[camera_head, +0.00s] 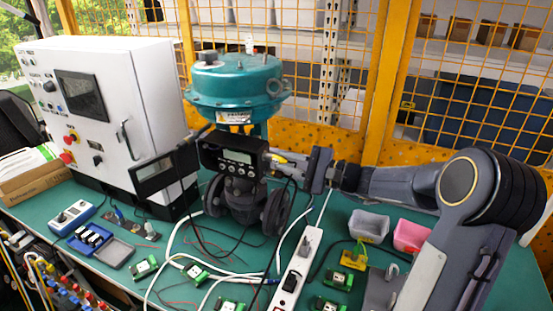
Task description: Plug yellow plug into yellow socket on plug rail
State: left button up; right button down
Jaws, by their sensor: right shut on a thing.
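My right gripper (290,163) reaches in from the right at the side of the black valve positioner (232,158). I cannot make out a yellow socket or the plug rail there. A yellow block (354,257) with a green wire lies on the bench at the lower right. My left gripper is not in view.
The positioner hangs on a valve with a teal actuator (236,85). A white control cabinet (110,110) stands left. A white power strip (301,262), loose cables and several green boards lie on the green bench. Grey (368,225) and pink (411,236) bins stand right, near my right arm.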

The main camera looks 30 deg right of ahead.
jog(key=shift+d, duration=0.1)
jog(key=shift+b+v, duration=0.6)
jog(key=shift+v, duration=2.05)
jog(key=shift+f, duration=0.2)
